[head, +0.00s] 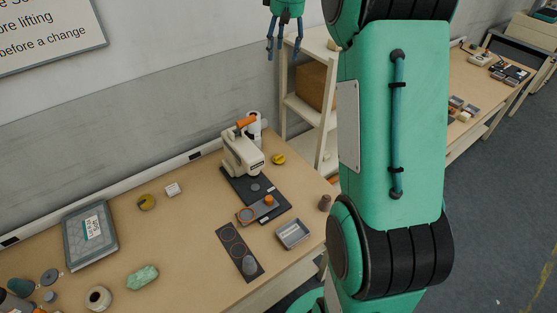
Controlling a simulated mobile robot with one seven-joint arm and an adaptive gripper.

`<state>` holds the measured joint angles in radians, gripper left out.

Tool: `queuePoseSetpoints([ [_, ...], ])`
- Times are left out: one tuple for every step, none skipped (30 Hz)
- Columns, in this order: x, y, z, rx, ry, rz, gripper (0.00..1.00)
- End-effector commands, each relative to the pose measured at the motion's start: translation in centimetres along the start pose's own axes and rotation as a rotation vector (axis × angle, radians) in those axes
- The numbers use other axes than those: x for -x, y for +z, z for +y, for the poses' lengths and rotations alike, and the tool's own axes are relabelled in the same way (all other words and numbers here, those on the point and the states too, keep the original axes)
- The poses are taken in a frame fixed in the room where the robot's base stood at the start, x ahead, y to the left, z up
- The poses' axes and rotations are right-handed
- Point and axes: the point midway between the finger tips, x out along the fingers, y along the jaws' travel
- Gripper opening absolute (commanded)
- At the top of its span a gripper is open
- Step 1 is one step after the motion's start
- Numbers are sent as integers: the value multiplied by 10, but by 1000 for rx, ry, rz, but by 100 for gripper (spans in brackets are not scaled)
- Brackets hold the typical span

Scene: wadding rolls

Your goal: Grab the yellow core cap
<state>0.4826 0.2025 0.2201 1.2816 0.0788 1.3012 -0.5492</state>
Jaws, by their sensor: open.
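A small yellow round piece (278,159), which looks like the yellow core cap, lies on the wooden bench (190,240), right of the white and orange machine. A second round piece, yellow and dark (147,202), lies further left near the wall; I cannot tell exactly what it is. My gripper (284,50) is at the top of the head view, fingers pointing down, spread and empty. It is high above the bench and well apart from both yellow pieces.
The white machine (241,152) stands on a dark base close to the yellow piece. A shelf (299,105) with a brown box stands behind it. A metal tray (293,233), a dark strip (238,250) and a grey case (91,235) lie on the bench. My arm covers the right side.

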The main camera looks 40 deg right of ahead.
Motion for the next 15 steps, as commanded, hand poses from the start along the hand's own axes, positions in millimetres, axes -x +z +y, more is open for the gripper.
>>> queuePoseSetpoints([
  [-3,-1,4,-1,-2,-3,59],
  [-4,-2,6,-1,-2,-4,59],
  [-6,-3,9,0,-3,-5,59],
  [-7,-4,11,0,-4,-6,59],
  [-9,-4,13,0,-4,-7,59],
  [-16,-2,12,0,-6,-9,59],
  [-22,-1,12,1,-6,-9,59],
  [-28,0,12,1,-6,-9,59],
  [-35,1,12,1,-6,-10,59],
  [-40,2,12,1,-6,-9,59],
  [-47,3,12,1,-6,-9,59],
  [-56,5,11,1,-6,-10,59],
  [-63,6,12,1,-6,-9,59],
  [-69,7,11,1,-6,-10,59],
  [-82,9,11,1,-7,-11,59],
])
